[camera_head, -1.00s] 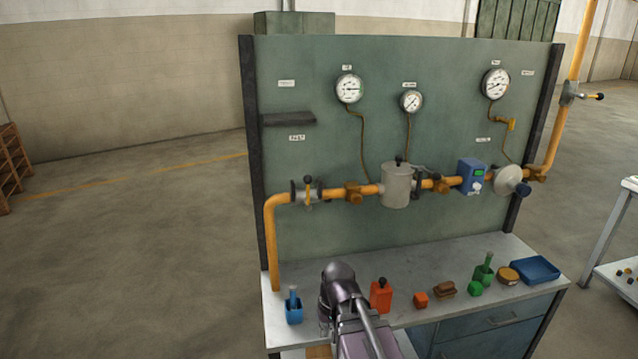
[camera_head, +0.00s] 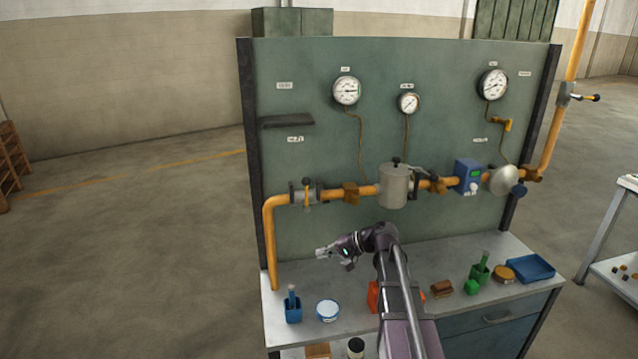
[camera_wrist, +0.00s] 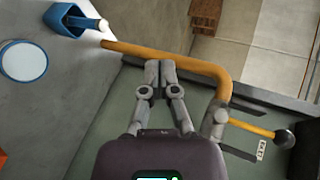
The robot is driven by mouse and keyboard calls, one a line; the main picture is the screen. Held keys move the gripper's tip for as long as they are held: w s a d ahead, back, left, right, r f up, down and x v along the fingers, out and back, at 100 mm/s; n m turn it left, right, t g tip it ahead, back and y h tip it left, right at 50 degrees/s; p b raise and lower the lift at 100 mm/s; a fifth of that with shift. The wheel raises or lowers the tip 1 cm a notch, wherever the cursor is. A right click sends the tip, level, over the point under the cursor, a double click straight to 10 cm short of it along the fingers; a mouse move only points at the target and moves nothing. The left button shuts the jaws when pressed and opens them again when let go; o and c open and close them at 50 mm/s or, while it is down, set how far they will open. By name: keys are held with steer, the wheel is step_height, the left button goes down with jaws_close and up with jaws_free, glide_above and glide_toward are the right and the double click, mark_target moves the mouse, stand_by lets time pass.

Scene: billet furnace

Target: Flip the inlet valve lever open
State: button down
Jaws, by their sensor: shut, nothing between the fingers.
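The inlet valve sits near the left end of the yellow pipe (camera_head: 333,193) on the green panel. Its yellow lever (camera_head: 307,195) stands upright across the pipe, with a black knob on top. In the wrist view the lever (camera_wrist: 250,129) points to the picture's right, ending in the dark knob (camera_wrist: 284,139). My gripper (camera_head: 321,253) is below the valve in the head view, above the bench. In the wrist view my gripper's fingers (camera_wrist: 160,64) are together and empty, beside the pipe bend and apart from the lever.
The pipe's vertical leg (camera_head: 270,245) stands left of my gripper. A blue holder (camera_head: 293,311) and a round white-and-blue tub (camera_head: 327,311) are on the bench (camera_head: 400,238) below. A grey canister (camera_head: 394,188) is right on the pipe. A dark shelf (camera_head: 287,121) juts above the valve.

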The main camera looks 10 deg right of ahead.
steer(key=w+d+r+m+t+y, duration=0.2)
steer(key=w+d+r+t+y, duration=0.1)
steer(key=w+d+r, duration=0.3)
steer(key=m+t+y+p, duration=0.1)
steer(key=m+t+p, duration=0.1)
steer(key=t, duration=0.1)
glide_toward(319, 184)
steer(key=v, duration=0.3)
steer(key=shift+d+r, duration=0.15)
steer(key=shift+d, duration=0.3)
steer(key=shift+a, duration=0.1)
steer(key=shift+t, duration=0.4)
steer(key=shift+s+a+r+p+x, duration=0.1)
steer(key=shift+s+a+p+x, duration=0.25)
steer(key=shift+x, duration=1.75)
steer(key=shift+s+a+r+p+x, duration=0.1)
steer(key=shift+s+a+p+x, duration=0.25)
steer(key=shift+x, duration=1.75)
steer(key=shift+s+a+r+p+x, duration=0.15)
steer(key=shift+s+x, duration=0.35)
steer(key=shift+x, duration=1.6)
steer(key=shift+f, duration=0.1)
